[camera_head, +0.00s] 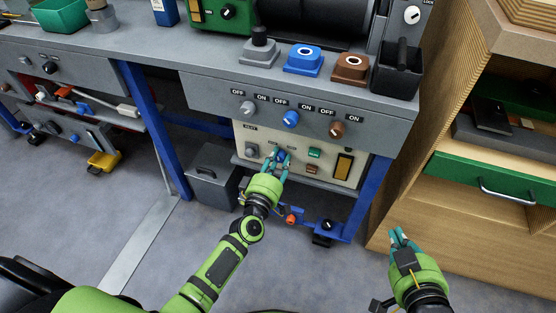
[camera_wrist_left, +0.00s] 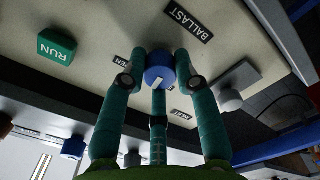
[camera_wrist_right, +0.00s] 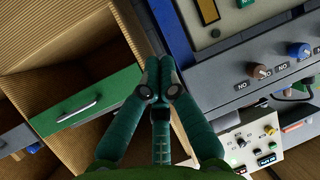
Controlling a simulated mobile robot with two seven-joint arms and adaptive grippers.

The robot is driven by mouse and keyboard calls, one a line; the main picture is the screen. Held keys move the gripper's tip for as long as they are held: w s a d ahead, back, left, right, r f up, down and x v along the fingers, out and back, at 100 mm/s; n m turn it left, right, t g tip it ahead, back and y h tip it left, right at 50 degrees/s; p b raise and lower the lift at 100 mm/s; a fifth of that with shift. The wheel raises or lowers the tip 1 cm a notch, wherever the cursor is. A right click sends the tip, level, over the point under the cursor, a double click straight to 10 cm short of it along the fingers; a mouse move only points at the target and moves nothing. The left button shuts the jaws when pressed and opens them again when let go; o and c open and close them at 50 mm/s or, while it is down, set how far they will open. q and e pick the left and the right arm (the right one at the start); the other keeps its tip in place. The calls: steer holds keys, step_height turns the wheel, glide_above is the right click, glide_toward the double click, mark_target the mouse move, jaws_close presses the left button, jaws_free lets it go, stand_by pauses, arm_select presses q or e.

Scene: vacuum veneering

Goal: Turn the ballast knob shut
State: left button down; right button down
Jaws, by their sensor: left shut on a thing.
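The ballast knob is a blue round knob with a white pointer mark on the beige control panel (camera_head: 345,172). In the left wrist view the knob (camera_wrist_left: 158,68) sits between my left fingertips, below a black BALLAST label (camera_wrist_left: 188,20). Its mark slants towards the lower left of that picture. Labels beside it are partly hidden by the fingers. My left gripper (camera_head: 280,158) is shut on the knob and covers much of it in the head view. My right gripper (camera_head: 401,238) hangs empty at the lower right, its fingertips together in the right wrist view (camera_wrist_right: 158,75).
A green RUN button (camera_head: 314,153) and a grey knob (camera_head: 252,149) flank the ballast knob. Above, the bench front carries a grey, a blue (camera_head: 291,119) and a brown knob. A wooden cabinet with a green drawer (camera_head: 480,180) stands right. A grey bin (camera_head: 213,177) stands left.

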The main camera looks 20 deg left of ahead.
arm_select(q)
steer(key=n, duration=0.4)
steer(key=shift+n+b, duration=0.3)
steer(key=shift+n, duration=1.6)
arm_select(e)
step_height(320, 180, up, 7)
steer(key=w+a+t+y, duration=0.1)
steer(key=a+t, duration=0.1)
steer(key=t, duration=0.1)
steer(key=shift+w+a+n+t+y, duration=0.25)
steer(key=shift+w+n+t+y, duration=0.15)
arm_select(q)
steer(key=c, duration=0.9)
jaws_free()
steer(key=shift+c, duration=0.2)
steer(key=shift+s, duration=0.1)
steer(key=s, duration=1.1)
steer(key=shift+s+a, duration=0.2)
steer(key=shift+s, duration=0.2)
arm_select(e)
steer(key=shift+f, duration=0.1)
